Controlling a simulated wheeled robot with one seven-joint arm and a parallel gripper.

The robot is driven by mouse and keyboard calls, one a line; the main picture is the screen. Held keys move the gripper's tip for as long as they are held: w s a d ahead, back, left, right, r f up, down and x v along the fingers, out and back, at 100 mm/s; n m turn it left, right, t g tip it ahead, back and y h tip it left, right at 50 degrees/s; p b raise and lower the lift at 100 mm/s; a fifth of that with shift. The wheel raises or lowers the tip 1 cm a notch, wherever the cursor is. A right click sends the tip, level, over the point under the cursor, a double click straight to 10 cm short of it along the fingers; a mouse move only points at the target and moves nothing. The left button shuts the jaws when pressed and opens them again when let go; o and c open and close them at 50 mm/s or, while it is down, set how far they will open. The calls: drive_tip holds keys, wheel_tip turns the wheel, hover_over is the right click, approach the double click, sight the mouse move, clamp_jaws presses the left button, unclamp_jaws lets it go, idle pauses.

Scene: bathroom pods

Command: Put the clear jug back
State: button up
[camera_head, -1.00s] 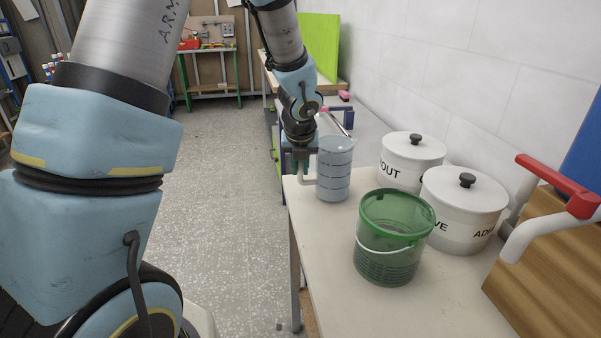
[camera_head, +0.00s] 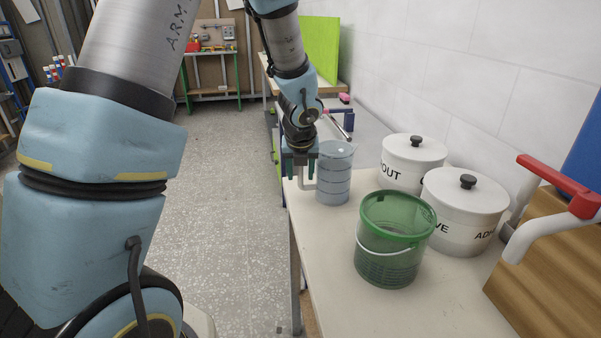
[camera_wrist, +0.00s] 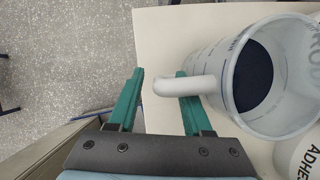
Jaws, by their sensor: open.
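The clear jug (camera_head: 334,178) stands upright on the near bench, a see-through bluish-grey vessel with dark ring marks. Its pale handle (camera_head: 308,184) points left, toward my gripper (camera_head: 301,163). In the wrist view the jug (camera_wrist: 228,72) is at the upper right, seen from above with its mouth open and a dark round patch at the bottom. My gripper (camera_wrist: 160,73) is open, with green fingers on either side of the handle's outer end (camera_wrist: 172,87). The handle passes over the right finger in this view. I cannot tell whether either finger touches it.
A green bucket (camera_head: 390,258) with a wire handle stands in front of the jug. Two white lidded canisters (camera_head: 411,163) (camera_head: 463,208) stand to the right by the wall. A red-handled clamp (camera_head: 560,187) is at far right. The bench's (camera_head: 325,240) left front strip is clear.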

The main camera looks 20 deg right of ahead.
drive_tip(key=shift+s+r, duration=0.1)
drive_tip(key=shift+r, duration=0.5)
drive_tip(key=p+v, duration=0.2)
drive_tip(key=v, duration=0.9)
drive_tip(key=s+a+f+m+g, duration=0.1)
drive_tip(key=s+a+m, duration=0.1)
drive_tip(key=a+m, duration=0.7)
drive_tip(key=s+a+f+m+g, duration=0.1)
drive_tip(key=s+a+m, duration=0.2)
drive_tip(key=a+m, duration=0.5)
drive_tip(key=s+a+f+m+g+y, duration=0.1)
drive_tip(key=s+a+m, duration=0.1)
drive_tip(key=a+m, duration=0.7)
drive_tip(key=m, duration=0.7)
drive_tip(key=shift+s+a+f+m, duration=0.25)
drive_tip(key=shift+a+f+m, duration=0.05)
drive_tip(key=shift+f, duration=0.05)
